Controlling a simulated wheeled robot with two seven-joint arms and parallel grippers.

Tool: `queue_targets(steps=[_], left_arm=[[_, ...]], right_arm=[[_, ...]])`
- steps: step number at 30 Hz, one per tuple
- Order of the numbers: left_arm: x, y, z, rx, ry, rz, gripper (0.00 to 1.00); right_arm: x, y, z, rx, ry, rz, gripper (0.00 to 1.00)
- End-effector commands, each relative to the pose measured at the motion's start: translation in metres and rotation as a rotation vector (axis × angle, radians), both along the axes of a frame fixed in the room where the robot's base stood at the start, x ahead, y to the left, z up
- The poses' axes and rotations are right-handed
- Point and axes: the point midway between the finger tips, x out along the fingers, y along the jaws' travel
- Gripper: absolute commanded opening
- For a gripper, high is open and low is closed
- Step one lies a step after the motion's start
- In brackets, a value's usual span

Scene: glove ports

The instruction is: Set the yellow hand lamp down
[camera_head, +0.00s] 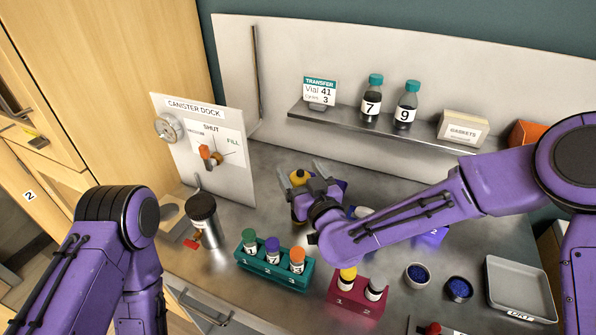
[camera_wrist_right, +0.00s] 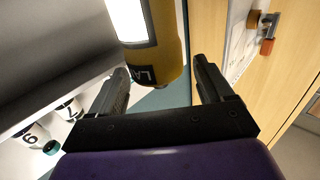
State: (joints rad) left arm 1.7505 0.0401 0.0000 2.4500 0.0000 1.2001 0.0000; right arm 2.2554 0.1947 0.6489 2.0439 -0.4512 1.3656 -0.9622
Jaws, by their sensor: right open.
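The yellow hand lamp (camera_head: 299,177) is at the middle of the steel bench, mostly hidden by my right gripper (camera_head: 306,184). In the right wrist view the lamp (camera_wrist_right: 165,65) shows a yellow body with a dark label and a bright white part. My right gripper (camera_wrist_right: 163,80) is open, its two fingers apart on either side of the lamp, with gaps showing. I cannot tell how the lamp's base meets the bench. My left arm comes in at the lower left; its gripper is out of view.
A teal rack (camera_head: 273,274) of vials, a red rack (camera_head: 357,302) and a dark canister (camera_head: 203,215) stand in front. A shelf (camera_head: 380,126) with two bottles is behind. The canister dock panel (camera_head: 208,150) stands left. A grey tray (camera_head: 520,290) is at right.

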Motion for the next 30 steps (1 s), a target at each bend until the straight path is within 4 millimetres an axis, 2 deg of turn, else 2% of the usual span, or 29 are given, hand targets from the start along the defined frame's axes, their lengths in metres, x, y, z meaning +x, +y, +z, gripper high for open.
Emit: queue_targets(steps=[1, 3, 9, 30], left_arm=[[0.000, 0.000, -0.010, 0.000, 0.000, 0.000, 0.82], [0.000, 0.000, -0.015, -0.001, 0.001, 0.000, 0.82], [0.000, 0.000, -0.022, -0.001, 0.001, 0.000, 0.82], [0.000, 0.000, -0.021, -0.001, 0.001, 0.000, 0.82]], right_arm=[[-0.010, -0.004, -0.005, -0.003, -0.001, 0.002, 0.80], [-0.024, -0.010, -0.005, -0.002, -0.002, 0.002, 0.80], [-0.049, -0.020, -0.002, -0.001, 0.000, 0.000, 0.80], [-0.051, -0.021, -0.001, -0.001, 0.000, -0.001, 0.80]])
